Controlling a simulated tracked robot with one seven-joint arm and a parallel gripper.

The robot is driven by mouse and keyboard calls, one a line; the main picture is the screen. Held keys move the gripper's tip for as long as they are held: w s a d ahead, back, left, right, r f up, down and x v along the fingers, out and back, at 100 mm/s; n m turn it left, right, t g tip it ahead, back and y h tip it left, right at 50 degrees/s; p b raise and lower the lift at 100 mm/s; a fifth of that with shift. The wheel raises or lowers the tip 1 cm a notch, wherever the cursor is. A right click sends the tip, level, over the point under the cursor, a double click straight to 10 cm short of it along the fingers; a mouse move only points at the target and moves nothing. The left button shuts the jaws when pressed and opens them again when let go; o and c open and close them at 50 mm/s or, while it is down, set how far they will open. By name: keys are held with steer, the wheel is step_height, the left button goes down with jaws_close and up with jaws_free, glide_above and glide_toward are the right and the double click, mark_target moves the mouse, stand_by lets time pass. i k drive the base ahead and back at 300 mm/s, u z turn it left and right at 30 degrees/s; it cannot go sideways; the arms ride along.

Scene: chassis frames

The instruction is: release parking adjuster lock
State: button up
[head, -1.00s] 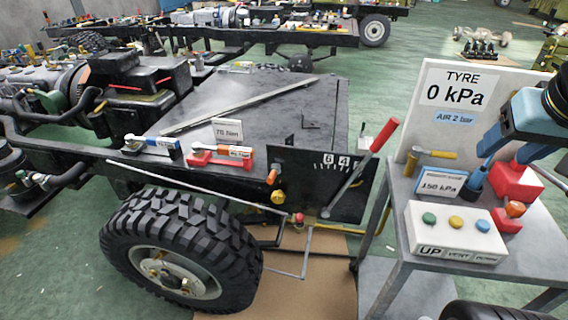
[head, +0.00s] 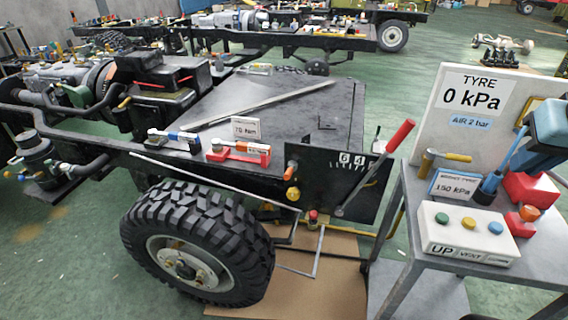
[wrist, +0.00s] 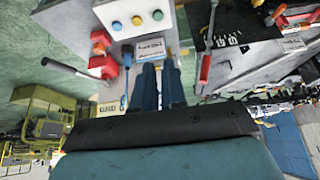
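A black plate (head: 322,182) with white numbers and a scale stands beside the wheel at the chassis end. A lever with a red grip (head: 399,136) slants up and right across it. An orange knob (head: 291,167) and a yellow knob (head: 293,193) sit at its left edge. A small red knob (head: 313,214) is below it. I cannot tell which part is the adjuster lock. The red lever also shows in the wrist view (wrist: 205,67). My gripper (wrist: 160,65) shows two blue fingers with a narrow empty gap, apart from the plate and lever.
A grey cart (head: 415,215) on the right holds a button box (head: 465,235), a tyre gauge sign (head: 475,98) and red fittings. A large wheel (head: 197,243) stands left of the plate. A torque wrench and a red tool lie on the chassis.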

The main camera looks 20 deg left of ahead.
mark_target(292, 166)
steer(key=k, duration=0.4)
steer(key=u, duration=0.15)
steer(key=i, duration=0.15)
steer(key=z, duration=2.6)
steer(key=k, duration=0.25)
steer(key=u, duration=0.8)
steer(key=k, duration=0.8)
steer(key=u, duration=0.65)
steer(key=k, duration=0.3)
steer(key=u, duration=0.7)
steer(key=i, duration=0.6)
steer(key=u, duration=0.15)
